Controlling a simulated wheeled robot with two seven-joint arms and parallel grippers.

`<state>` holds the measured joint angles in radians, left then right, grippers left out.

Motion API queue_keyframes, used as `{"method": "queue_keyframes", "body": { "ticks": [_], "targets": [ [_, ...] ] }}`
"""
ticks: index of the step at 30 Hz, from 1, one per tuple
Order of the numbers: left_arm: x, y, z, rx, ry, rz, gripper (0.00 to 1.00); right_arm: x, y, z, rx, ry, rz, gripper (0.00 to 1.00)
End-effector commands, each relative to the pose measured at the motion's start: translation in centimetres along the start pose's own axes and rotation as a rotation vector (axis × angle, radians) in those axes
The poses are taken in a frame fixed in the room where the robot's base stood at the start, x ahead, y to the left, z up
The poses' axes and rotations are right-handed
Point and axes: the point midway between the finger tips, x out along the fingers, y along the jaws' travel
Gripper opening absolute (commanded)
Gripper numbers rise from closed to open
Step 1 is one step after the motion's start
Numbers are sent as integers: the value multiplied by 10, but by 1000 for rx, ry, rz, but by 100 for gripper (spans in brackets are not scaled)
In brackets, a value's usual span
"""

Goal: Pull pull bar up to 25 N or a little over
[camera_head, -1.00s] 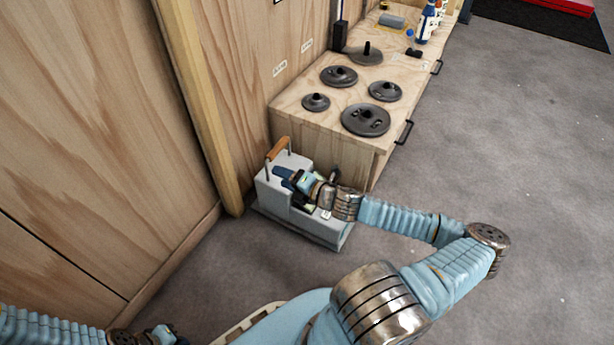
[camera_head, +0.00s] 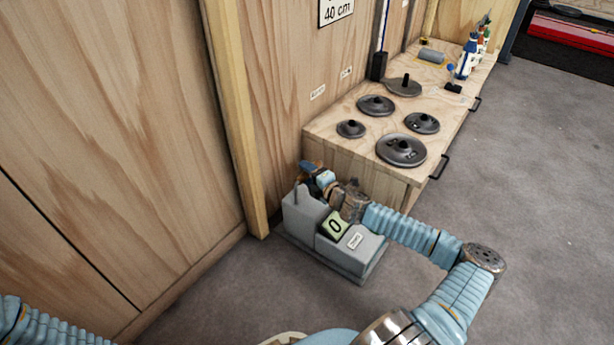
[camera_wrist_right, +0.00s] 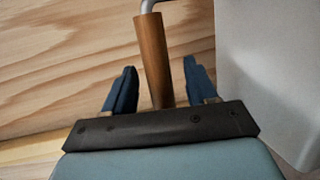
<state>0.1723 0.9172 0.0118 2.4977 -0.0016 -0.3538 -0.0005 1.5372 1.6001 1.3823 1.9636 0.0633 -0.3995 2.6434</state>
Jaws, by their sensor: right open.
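The pull bar (camera_wrist_right: 153,58) is a brown wooden handle on a metal bracket. In the right wrist view it lies between the two open fingers of my right gripper (camera_wrist_right: 158,88), with gaps on both sides. The grey pull device (camera_head: 352,258) stands on the floor by the wooden wall in the head view. Its green display (camera_head: 335,226) reads 0. My right gripper (camera_head: 312,170) is at the top of the device and hides most of the bar there. My left gripper is not in view; only part of the left arm shows at the lower left.
A wooden bench (camera_head: 345,165) with several dark weight plates stands right behind the device. Bottles (camera_head: 467,60) stand at its far end. A wooden post (camera_head: 236,120) rises left of the device. The grey floor (camera_head: 530,190) to the right is clear.

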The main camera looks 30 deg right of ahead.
Motion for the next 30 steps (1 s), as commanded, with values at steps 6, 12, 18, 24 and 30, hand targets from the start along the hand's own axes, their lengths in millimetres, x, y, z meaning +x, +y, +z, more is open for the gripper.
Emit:
{"method": "queue_keyframes", "body": {
  "ticks": [6,12,18,24,30],
  "targets": [
    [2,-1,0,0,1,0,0,8,0,0,-1,0,0,57],
    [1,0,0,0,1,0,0,8,0,0,-1,0,0,54],
    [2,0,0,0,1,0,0,8,0,0,-1,0,0,23],
    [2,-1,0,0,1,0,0,8,0,0,-1,0,-1,0],
    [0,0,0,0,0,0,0,7,2,0,-1,0,-1,0]
  ]
}}
